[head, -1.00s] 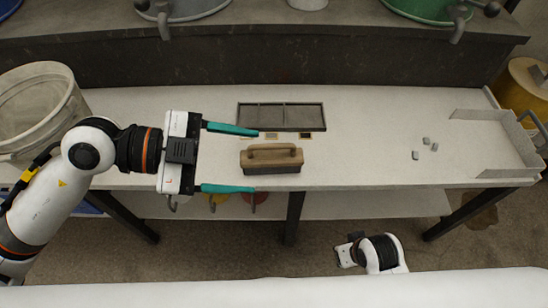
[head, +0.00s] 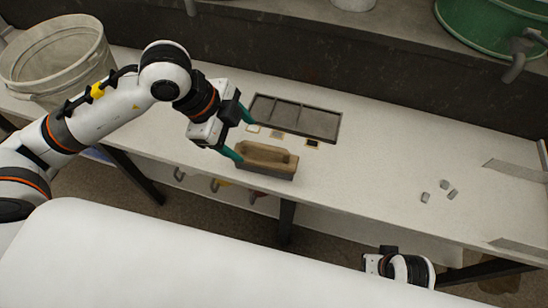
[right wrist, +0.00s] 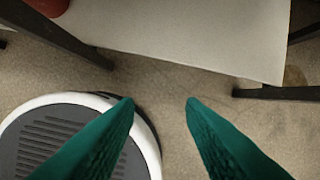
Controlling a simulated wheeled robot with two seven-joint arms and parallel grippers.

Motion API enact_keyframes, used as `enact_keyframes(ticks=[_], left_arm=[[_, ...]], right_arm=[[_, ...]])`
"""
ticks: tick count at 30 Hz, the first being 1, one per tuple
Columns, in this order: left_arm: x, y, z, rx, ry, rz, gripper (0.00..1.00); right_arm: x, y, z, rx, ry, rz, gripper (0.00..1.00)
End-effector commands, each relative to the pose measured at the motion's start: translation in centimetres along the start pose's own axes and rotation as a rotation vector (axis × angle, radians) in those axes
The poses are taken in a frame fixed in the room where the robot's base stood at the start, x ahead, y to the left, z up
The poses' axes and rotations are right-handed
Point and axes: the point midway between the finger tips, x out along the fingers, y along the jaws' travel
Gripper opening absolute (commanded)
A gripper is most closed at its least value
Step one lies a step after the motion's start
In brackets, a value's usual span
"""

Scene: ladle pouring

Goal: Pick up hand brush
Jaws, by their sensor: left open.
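The hand brush (head: 266,160), a brown wooden block with a raised handle and a dark lower part, lies on the white table near its front edge. My left gripper (head: 243,133) is open at the brush's upper left. Its near teal finger overlaps the brush's left end in the picture; I cannot tell whether they touch. The far finger is beyond the brush, near the dark tray. My right gripper (right wrist: 161,102) is open and empty in the right wrist view, above the floor by the table's front edge.
A dark, divided tray (head: 296,119) lies behind the brush, with small square pieces before it. A white bucket (head: 60,65) stands at the left. Several grey bits (head: 445,188) lie at the right, near a metal dustpan-like tray (head: 515,168). The table between is clear.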

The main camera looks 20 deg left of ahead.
Motion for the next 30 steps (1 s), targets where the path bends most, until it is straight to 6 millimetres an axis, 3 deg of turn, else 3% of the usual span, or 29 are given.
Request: enact_keyframes(ticks=[4,11,21,30], left_arm=[[2.9,-0.1,0.0,0.0,-0.002,-0.004,0.68],[4.6,0.0,0.1,0.001,-0.002,-0.001,0.68],[9.1,0.2,0.8,0.001,-0.002,-0.001,0.68],[9.5,0.2,0.8,0.002,-0.003,0.0,0.68]], right_arm=[[-1.9,-0.1,0.3,0.001,-0.013,-0.003,0.36],[-3.5,-0.2,0.5,0.002,-0.018,-0.004,0.36],[-7.4,-0.3,0.5,0.004,-0.038,-0.007,0.36],[-7.9,-0.3,0.5,0.005,-0.038,-0.008,0.36]])
